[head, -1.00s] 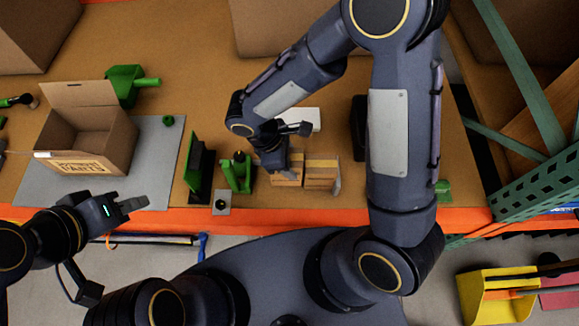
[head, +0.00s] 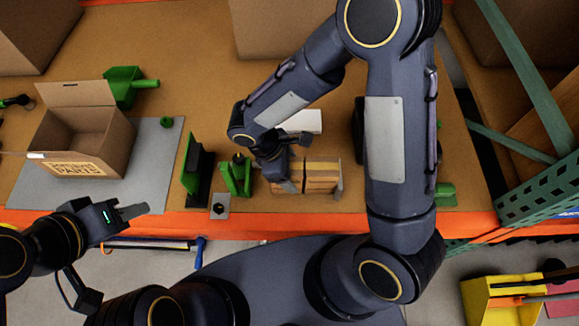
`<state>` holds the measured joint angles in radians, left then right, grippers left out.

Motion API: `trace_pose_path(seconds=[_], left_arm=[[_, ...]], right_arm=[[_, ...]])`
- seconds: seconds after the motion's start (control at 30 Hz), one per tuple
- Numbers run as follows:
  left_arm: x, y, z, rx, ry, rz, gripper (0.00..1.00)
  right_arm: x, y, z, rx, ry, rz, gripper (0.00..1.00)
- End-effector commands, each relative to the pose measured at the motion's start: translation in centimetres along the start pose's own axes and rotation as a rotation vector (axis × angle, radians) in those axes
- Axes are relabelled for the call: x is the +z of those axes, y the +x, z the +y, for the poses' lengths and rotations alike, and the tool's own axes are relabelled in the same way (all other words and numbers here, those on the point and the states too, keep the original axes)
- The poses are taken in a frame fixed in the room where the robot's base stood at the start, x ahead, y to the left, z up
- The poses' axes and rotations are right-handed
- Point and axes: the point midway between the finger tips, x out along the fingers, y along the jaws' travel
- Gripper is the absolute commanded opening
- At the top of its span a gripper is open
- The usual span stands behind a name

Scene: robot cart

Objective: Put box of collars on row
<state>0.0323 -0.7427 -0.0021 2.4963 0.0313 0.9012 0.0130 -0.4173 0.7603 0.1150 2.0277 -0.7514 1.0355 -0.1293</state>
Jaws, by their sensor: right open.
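A short row of small brown boxes (head: 322,175) stands near the table's front edge, with a thin grey upright plate (head: 340,180) at its right end. My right gripper (head: 289,175) is open, pointing down over the left part of the row. It partly hides a small box (head: 286,187) there; I cannot tell whether it touches it. No label shows which box holds collars. My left gripper (head: 133,211) is over the table's front edge at the left, away from the row, with no object visible in it; its jaw opening is unclear.
A green fixture (head: 237,178) and a dark and green upright stand (head: 196,170) are left of the row. An open cardboard box (head: 88,140) sits on a grey mat (head: 150,165). A white item (head: 303,121) lies behind my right gripper.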

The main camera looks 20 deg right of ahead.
Motion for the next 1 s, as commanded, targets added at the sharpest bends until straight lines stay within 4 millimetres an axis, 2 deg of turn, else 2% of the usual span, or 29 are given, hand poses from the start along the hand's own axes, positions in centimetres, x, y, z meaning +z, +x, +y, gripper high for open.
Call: trace_pose_path(seconds=[0.17,0.27,0.5,0.7,0.83,1.0], left_arm=[[-0.1,-0.3,0.1,0.0,0.0,0.0,0.36],[-0.1,-0.1,0.1,0.0,0.0,0.0,0.36],[0.1,0.1,-0.1,0.0,0.0,0.0,0.36],[0.1,0.3,-0.1,0.0,0.0,0.0,0.36],[0.2,0.3,-0.1,0.0,0.0,0.0,0.36],[0.2,0.3,-0.1,0.0,0.0,0.0,0.36]], right_arm=[[0.1,-0.9,0.1,0.002,0.001,0.002,0.72],[0.1,-2.6,0.1,0.004,0.003,0.004,0.72],[0.0,-7.9,0.1,0.005,0.002,0.006,0.72],[0.1,-11.1,0.0,0.002,0.001,0.003,0.72],[0.1,-12.1,0.0,0.001,0.0,0.001,0.72],[0.2,-12.4,0.0,-0.001,0.001,0.001,0.72]])
